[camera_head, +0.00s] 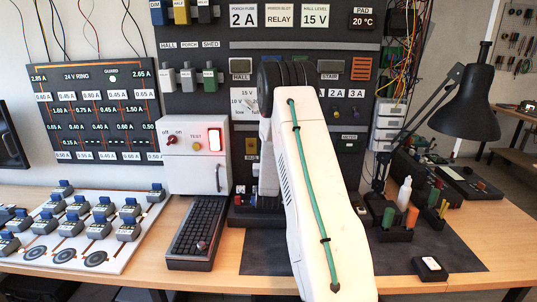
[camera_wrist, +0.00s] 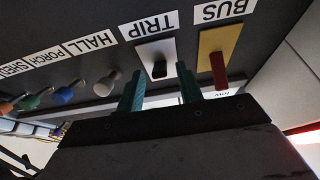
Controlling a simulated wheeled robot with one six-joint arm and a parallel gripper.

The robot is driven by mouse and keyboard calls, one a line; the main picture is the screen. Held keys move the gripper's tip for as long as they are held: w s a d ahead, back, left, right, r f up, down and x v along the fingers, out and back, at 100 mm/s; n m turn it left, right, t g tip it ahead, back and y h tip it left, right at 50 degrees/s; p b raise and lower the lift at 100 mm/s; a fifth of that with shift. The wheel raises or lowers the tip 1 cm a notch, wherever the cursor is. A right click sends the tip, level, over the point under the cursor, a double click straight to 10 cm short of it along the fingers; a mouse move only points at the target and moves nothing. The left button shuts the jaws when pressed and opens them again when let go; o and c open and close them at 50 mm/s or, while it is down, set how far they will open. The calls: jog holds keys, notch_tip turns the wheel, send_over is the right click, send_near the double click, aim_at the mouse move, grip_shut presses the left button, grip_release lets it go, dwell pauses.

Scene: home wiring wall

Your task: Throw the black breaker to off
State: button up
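The black breaker lever (camera_wrist: 158,70) sits on a pale plate under the TRIP label (camera_wrist: 150,25) in the wrist view, where the labels read upside down. My gripper (camera_wrist: 160,84) is open. Its two teal fingers stand one on each side of the black lever in the picture, with gaps on both sides. I cannot tell whether the fingertips reach as deep as the lever. In the head view my white arm covers the lower middle of the panel, and I cannot make out the black breaker or my fingertips there.
A red lever (camera_wrist: 219,72) on a yellow plate under BUS stands close to my right finger. White, blue, green and orange knobs line the left of the wrist view. A white box (camera_head: 196,155) and a black keyboard (camera_head: 198,230) are left of my arm; a black lamp (camera_head: 465,105) is right.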

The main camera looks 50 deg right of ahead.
jog(key=v, duration=1.2)
jog(key=shift+r, duration=0.1)
dwell(0.6)
